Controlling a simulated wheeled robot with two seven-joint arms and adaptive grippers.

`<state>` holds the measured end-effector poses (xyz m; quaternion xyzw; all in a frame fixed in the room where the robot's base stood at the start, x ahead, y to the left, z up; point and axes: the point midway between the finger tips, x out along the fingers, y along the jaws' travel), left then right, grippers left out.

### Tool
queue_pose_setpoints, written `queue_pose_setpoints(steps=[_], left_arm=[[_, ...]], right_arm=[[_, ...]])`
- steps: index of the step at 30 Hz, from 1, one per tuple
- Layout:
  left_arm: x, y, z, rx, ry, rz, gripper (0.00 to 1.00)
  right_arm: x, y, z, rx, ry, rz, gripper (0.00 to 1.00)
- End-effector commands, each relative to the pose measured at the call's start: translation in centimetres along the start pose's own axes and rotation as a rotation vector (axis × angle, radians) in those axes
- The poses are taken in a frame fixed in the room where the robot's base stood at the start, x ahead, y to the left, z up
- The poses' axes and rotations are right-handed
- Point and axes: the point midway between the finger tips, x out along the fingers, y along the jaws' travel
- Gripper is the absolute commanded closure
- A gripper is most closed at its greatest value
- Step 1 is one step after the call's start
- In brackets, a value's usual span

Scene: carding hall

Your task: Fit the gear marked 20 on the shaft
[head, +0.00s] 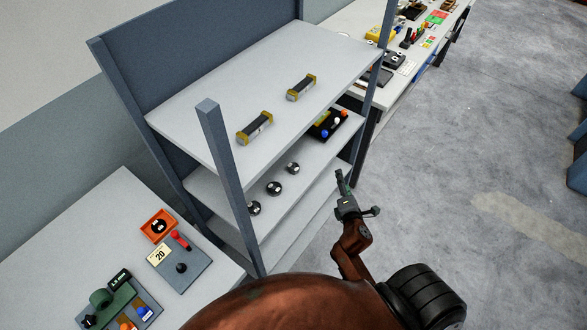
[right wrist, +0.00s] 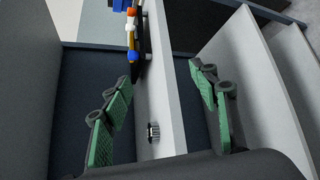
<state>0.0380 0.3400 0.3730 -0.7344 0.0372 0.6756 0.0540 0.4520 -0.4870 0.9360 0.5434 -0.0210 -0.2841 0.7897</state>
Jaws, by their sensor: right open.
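Three small dark gears with white labels stand in a row on the rack's middle shelf: a near one (head: 254,208), a middle one (head: 274,188) and a far one (head: 293,168). Their numbers are too small to read. A short dark shaft (head: 181,268) stands on a grey plate (head: 190,277) on the left table, beside a card reading 20 (head: 160,256). My right gripper (head: 344,184) is open and empty beside the rack's right side. In the right wrist view, a gear (right wrist: 153,132) shows on the shelf between its green fingers (right wrist: 160,82), apart from them. My left gripper is out of view.
An orange tray (head: 146,234) holding dark parts and a red-handled item (head: 180,240) are near the plate. A rack post (head: 225,170) rises before the shelves. Two yellow-ended items lie on the top shelf (head: 210,110). A dark box (head: 327,125) is on the middle shelf.

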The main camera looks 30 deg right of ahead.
Motion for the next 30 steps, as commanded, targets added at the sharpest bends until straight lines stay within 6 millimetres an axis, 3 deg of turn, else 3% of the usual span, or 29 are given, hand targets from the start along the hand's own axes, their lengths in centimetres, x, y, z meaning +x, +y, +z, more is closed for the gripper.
queue_pose_setpoints(steps=[3, 6, 10, 17, 30], left_arm=[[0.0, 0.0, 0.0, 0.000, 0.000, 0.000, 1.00], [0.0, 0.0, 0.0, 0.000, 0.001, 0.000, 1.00], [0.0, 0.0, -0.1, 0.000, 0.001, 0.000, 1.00], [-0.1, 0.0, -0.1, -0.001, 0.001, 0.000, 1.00], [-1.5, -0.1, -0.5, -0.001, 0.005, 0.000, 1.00]], right_arm=[[2.1, 2.8, -3.6, -0.475, 0.051, 0.197, 0.45], [2.7, 3.7, -7.5, -0.818, 0.098, 0.337, 0.45], [2.8, 3.5, -11.2, -1.086, 0.146, 0.457, 0.45], [3.3, 3.5, -13.6, -1.218, 0.173, 0.525, 0.45], [7.8, 6.1, -15.3, -1.213, 0.172, 0.525, 0.45]])
